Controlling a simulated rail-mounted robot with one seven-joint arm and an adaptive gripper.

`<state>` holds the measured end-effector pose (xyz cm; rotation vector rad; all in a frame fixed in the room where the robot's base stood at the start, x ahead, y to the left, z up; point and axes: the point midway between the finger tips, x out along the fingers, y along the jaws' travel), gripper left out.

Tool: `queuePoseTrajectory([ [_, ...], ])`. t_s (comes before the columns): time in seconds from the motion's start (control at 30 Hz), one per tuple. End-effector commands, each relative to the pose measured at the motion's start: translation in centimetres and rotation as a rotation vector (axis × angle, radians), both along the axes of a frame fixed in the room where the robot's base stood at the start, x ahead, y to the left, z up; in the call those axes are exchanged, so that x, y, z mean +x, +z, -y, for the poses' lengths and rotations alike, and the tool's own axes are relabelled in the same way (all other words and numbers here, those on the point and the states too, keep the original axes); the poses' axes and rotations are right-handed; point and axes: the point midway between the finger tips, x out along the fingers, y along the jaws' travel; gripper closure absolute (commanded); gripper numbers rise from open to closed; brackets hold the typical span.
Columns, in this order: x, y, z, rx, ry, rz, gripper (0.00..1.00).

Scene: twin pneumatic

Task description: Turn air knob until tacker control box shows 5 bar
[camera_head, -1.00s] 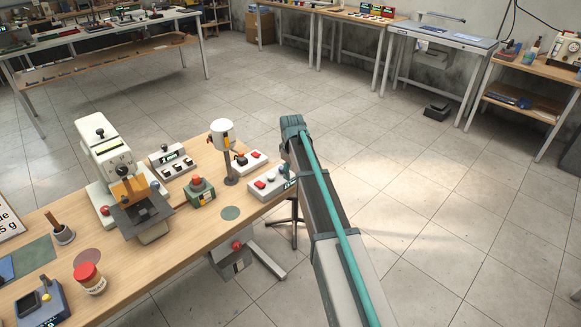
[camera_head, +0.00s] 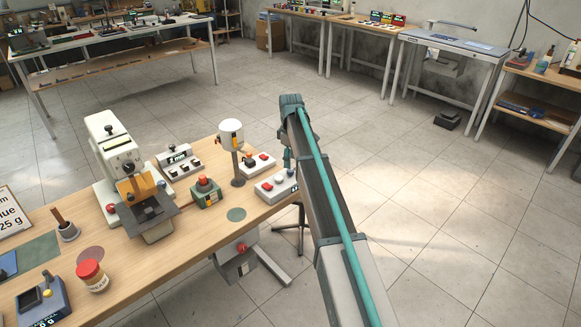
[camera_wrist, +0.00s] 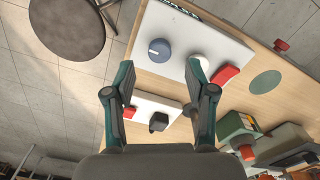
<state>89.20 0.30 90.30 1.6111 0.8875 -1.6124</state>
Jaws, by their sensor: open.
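A white control box (camera_head: 276,187) stands at the right end of the workbench, with a red switch and knobs on top. In the wrist view the box (camera_wrist: 185,28) carries a round blue-grey knob (camera_wrist: 160,50), a white round knob (camera_wrist: 198,63) and a red switch (camera_wrist: 224,74). Its dark display (camera_wrist: 180,8) is cut off at the top edge, and its reading cannot be made out. My gripper (camera_wrist: 159,72) is open and empty, with its fingertips to either side of the blue-grey knob in the picture, apparently above it. In the head view my gripper (camera_head: 288,160) hangs over the box.
A second white box (camera_head: 257,162) with a dark knob and red switch stands just behind. A lamp-like white cylinder (camera_head: 230,133), a green box with a red button (camera_head: 205,190) and a press machine (camera_head: 120,165) stand to the left.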

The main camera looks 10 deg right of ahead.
Motion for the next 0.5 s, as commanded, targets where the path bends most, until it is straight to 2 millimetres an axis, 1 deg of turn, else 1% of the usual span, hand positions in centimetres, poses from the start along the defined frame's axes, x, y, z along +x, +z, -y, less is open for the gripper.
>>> queuePoseTrajectory([
  [0.03, -0.1, -0.8, 0.0, 0.0, 0.0, -0.001, 0.45],
  [0.2, 0.0, -3.0, 0.0, 0.001, -0.001, -0.001, 0.45],
  [0.33, 0.0, -3.9, 0.0, 0.0, -0.001, 0.0, 0.45],
  [0.5, 0.0, -4.3, 0.0, 0.0, -0.001, 0.001, 0.45],
])
